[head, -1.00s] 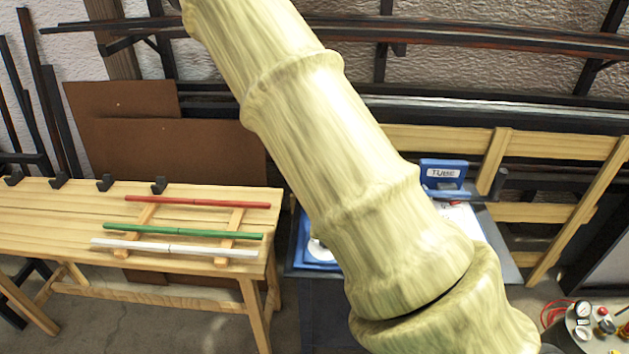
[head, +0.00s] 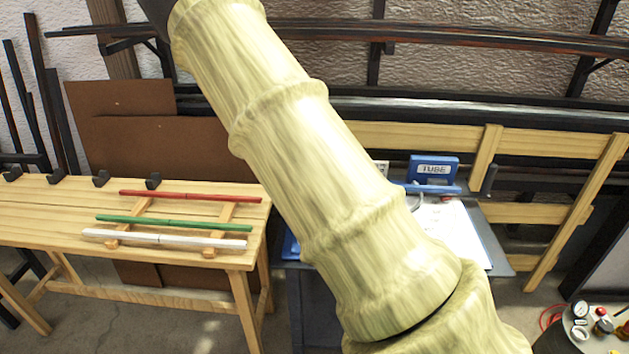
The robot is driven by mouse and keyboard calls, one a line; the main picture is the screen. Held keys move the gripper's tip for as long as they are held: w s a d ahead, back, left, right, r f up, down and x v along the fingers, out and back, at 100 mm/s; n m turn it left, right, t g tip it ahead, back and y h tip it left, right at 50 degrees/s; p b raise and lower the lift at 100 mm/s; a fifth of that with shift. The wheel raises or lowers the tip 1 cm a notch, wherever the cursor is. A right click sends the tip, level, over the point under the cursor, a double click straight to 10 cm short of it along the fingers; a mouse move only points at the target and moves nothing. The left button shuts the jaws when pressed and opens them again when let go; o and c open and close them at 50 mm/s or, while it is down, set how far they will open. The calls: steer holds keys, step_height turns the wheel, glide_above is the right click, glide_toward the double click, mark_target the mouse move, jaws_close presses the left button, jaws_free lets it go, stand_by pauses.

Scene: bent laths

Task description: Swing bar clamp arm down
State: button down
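My arm, in a pale yellow-green sleeve, crosses the middle of the head view and covers much of the dark bench. My gripper is not in view. On the bench behind the arm, a blue block marked "TUBE" (head: 434,169) stands at the back, with a blue bar (head: 432,188) in front of it. A white sheet (head: 452,232) lies on the grey bench top (head: 497,262). I cannot make out the bar clamp arm or tell its position; it may be hidden behind my arm.
A wooden table (head: 40,215) on the left carries a red lath (head: 190,196), a green lath (head: 175,222) and a white lath (head: 165,238) on wooden crosspieces. A wooden rail frame (head: 560,142) stands at the back right. A round table with gauges (head: 581,310) is at the lower right.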

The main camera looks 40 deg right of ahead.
steer(key=shift+a+f, duration=0.1)
steer(key=shift+f, duration=0.3)
steer(key=shift+s, duration=0.1)
stand_by(0.4)
step_height(320, 180, up, 4)
steer(key=p, duration=0.3)
steer(key=s+a+f, duration=0.1)
steer(key=s+a, duration=0.1)
steer(key=s+a+f+b, duration=0.1)
steer(key=s+a, duration=0.1)
steer(key=s+a+f+b, duration=0.1)
steer(key=s+a, duration=0.1)
steer(key=shift+s+a+f, duration=0.25)
steer(key=shift+s+a, duration=0.05)
steer(key=shift+s, duration=0.1)
stand_by(0.3)
